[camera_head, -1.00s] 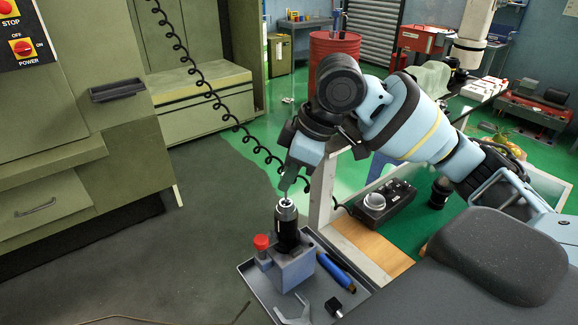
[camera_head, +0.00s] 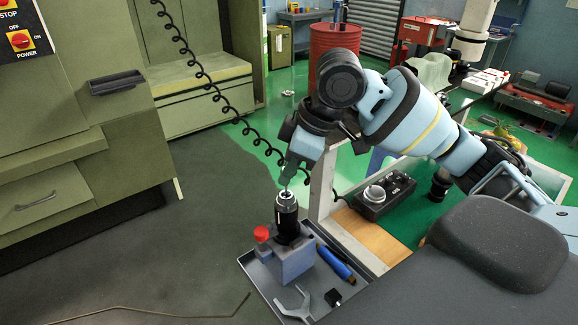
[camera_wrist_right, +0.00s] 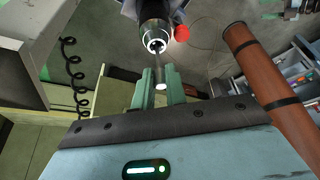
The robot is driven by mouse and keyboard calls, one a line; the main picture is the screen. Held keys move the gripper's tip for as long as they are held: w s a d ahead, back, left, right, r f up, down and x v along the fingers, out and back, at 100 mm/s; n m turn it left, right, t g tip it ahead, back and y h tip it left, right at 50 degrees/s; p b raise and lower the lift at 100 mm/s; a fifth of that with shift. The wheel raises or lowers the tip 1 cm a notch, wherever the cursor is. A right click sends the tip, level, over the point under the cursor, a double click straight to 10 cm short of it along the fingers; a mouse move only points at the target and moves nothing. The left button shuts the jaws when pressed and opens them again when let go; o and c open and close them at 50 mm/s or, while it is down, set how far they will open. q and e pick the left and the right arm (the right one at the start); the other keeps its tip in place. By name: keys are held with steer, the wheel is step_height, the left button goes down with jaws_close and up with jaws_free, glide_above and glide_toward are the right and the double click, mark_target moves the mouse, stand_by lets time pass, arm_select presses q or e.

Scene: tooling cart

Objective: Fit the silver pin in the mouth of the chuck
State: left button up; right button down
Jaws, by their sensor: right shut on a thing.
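The black chuck (camera_head: 287,218) stands upright in a grey block, its silver mouth facing up. In the right wrist view the chuck (camera_wrist_right: 154,26) is at the top, with its round mouth open toward my gripper. My right gripper (camera_head: 287,181) is just above the chuck. In the right wrist view its green fingers (camera_wrist_right: 161,88) are shut on the silver pin (camera_wrist_right: 157,68). The pin runs from the fingers toward the chuck mouth. I cannot tell whether its tip is inside the mouth. My left gripper is not in view.
A grey tray (camera_head: 262,281) holds the block (camera_head: 293,262), a red knob (camera_head: 262,233), a fork-shaped wrench (camera_head: 294,305) and a blue-handled tool (camera_head: 335,263). A black control box (camera_head: 385,195) sits to the right. A coiled cable (camera_head: 207,77) hangs behind.

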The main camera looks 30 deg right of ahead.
steer(key=shift+f, duration=1.15)
stand_by(0.7)
stand_by(0.4)
steer(key=c, duration=1.3)
jaws_free()
steer(key=shift+c, duration=0.2)
steer(key=v, duration=0.7)
steer(key=shift+s+r, duration=0.15)
steer(key=shift+r, duration=0.2)
steer(key=shift+d, duration=0.15)
